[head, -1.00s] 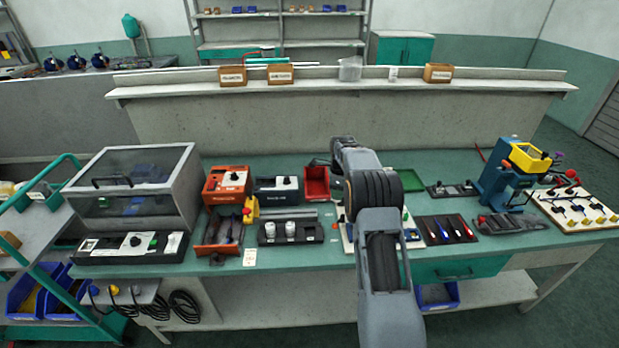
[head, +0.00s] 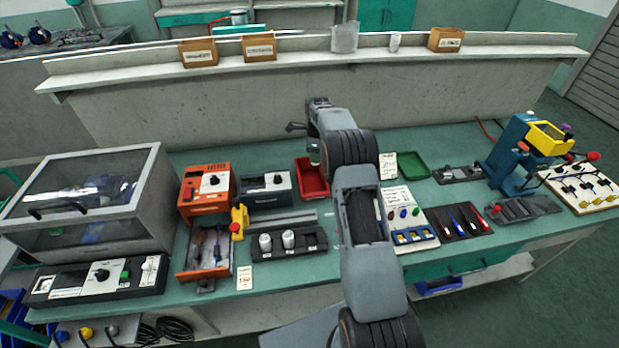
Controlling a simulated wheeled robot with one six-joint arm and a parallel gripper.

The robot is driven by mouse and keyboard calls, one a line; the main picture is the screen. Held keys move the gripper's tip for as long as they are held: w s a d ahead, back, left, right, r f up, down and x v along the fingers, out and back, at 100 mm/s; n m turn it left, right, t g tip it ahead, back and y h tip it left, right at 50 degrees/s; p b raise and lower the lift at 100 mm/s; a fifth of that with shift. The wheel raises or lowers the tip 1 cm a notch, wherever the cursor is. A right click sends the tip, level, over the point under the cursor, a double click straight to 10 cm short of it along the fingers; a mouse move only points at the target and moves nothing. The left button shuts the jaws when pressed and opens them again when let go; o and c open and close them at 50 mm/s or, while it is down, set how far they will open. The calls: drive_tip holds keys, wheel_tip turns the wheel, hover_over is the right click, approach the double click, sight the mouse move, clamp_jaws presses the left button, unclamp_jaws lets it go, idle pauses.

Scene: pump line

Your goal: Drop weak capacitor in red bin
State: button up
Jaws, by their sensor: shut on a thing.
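The red bin (head: 311,178) stands open at the back of the bench, left of my arm. Two white capacitors (head: 265,243) (head: 288,239) stand upright in a black tray (head: 312,240) in front of the bin. The tray's right end holds no capacitor.
A grey instrument box (head: 266,190) is left of the bin, and an orange tester (head: 206,190) further left.

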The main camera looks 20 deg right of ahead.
drive_tip(key=shift+f+b, duration=1.3)
drive_tip(key=shift+f, duration=1.05)
drive_tip(key=shift+d, duration=0.1)
drive_tip(key=o, duration=1)
drive_tip(key=shift+r, duration=0.2)
wheel_tip(320, 180, up, 14)
drive_tip(key=shift+f, duration=0.2)
